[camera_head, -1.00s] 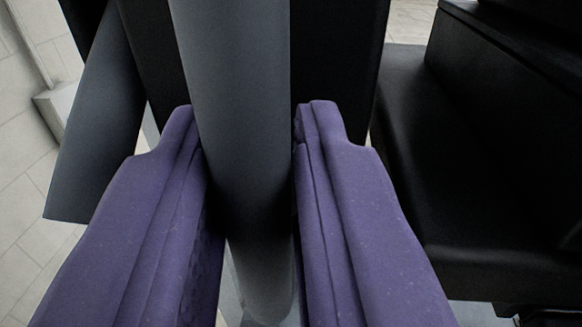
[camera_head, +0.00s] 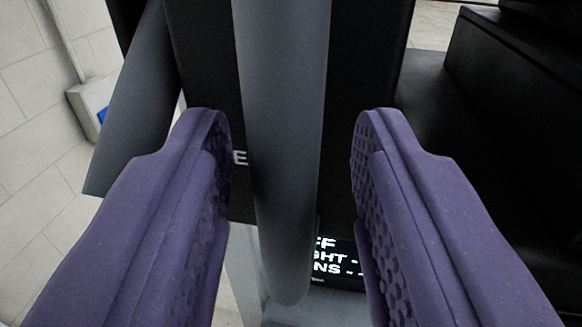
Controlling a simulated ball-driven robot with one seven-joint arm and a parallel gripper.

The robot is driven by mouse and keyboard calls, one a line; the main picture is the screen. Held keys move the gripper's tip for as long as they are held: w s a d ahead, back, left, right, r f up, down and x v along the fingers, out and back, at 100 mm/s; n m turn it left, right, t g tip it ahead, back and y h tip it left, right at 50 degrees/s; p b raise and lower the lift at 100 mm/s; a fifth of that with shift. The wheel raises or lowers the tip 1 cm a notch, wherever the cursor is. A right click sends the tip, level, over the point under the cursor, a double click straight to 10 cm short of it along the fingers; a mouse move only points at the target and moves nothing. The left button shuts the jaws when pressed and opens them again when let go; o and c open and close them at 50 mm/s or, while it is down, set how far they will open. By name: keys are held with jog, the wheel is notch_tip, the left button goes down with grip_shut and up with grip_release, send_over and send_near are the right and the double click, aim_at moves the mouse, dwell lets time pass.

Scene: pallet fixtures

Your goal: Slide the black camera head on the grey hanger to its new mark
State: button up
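My gripper (camera_head: 293,140) is open. Its two purple padded fingers stand on either side of a rounded grey bar (camera_head: 284,120), with a gap on both sides, wider on the right. The bar runs from the top edge down to a rounded lower end. Behind it is a black body (camera_head: 366,90), which looks like the camera head, with a white letter "E" partly covered by the bar. Lower down is a dark panel with white text (camera_head: 336,262), partly hidden by the bar and right finger. I cannot tell whether the bar belongs to the head or the hanger.
A second, tilted grey piece (camera_head: 140,115) is close to the left finger. A large black block (camera_head: 515,120) fills the right side. A pale tiled wall (camera_head: 35,175) with a small white box (camera_head: 88,105) is at the left.

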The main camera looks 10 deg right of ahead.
jog(key=s+b, duration=0.1)
jog(key=s, duration=0.6)
jog(key=shift+a, duration=0.35)
jog(key=shift+f+b, duration=0.1)
jog(key=shift+b, duration=0.3)
